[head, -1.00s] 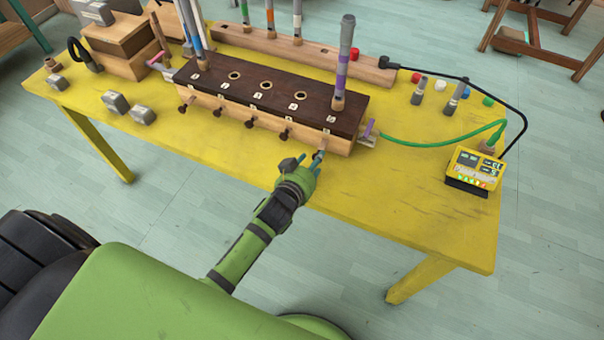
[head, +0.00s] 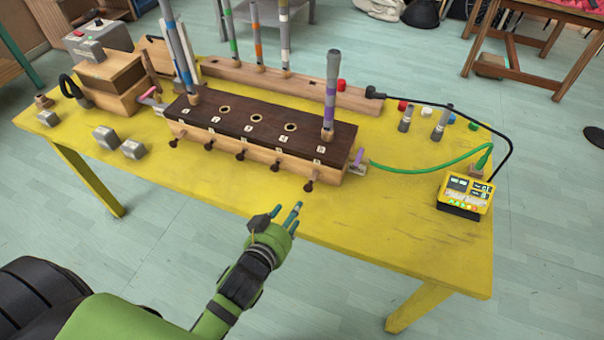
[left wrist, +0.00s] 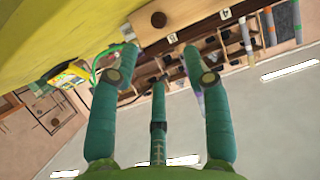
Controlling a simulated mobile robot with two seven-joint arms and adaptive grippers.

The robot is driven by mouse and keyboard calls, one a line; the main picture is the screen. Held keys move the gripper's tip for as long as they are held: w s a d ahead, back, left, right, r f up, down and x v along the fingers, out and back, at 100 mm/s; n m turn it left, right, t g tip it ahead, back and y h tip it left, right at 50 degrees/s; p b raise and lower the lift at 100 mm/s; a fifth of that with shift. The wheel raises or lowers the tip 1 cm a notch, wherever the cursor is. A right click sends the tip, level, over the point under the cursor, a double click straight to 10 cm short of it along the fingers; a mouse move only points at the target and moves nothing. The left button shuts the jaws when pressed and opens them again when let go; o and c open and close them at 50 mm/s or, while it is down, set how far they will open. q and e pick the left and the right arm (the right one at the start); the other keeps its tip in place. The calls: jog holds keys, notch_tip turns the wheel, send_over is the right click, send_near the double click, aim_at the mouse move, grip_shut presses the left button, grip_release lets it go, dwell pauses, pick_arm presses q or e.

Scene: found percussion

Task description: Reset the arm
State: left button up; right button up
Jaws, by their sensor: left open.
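My left gripper (head: 286,219) is open and empty in the head view, just off the front edge of the yellow table (head: 400,240). Its green-blue fingers are spread apart in the left wrist view (left wrist: 160,65). Beyond it stands a long dark-topped wooden box (head: 258,140) with a row of holes and dark knobs along its front. The nearest knob (head: 308,186), at the box's right end, is apart from the fingers. The box also shows upside down at the top of the left wrist view (left wrist: 190,25). My right gripper is not in view.
Banded tubes stand in the box, one at its right end (head: 330,95). A wooden rack (head: 300,85) with more tubes is behind. A yellow meter (head: 465,192) with a green cable (head: 425,168) sits at the right. Grey blocks (head: 132,149) lie at the left. The table's front right is clear.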

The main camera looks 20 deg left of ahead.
pick_arm(q)
jog(key=s+a+f+m+g, duration=0.1)
jog(key=s+f+g, duration=0.1)
jog(key=s+g, duration=0.45)
jog(key=s+a+f+m+g, duration=0.15)
jog(key=s+g, duration=0.25)
jog(key=s, duration=0.6)
jog(key=s+f, duration=0.3)
jog(key=f, duration=2.2)
jog(key=s+a+f+g, duration=0.2)
jog(key=s+a+f, duration=0.1)
jog(key=s+f, duration=0.9)
jog(key=s, duration=0.3)
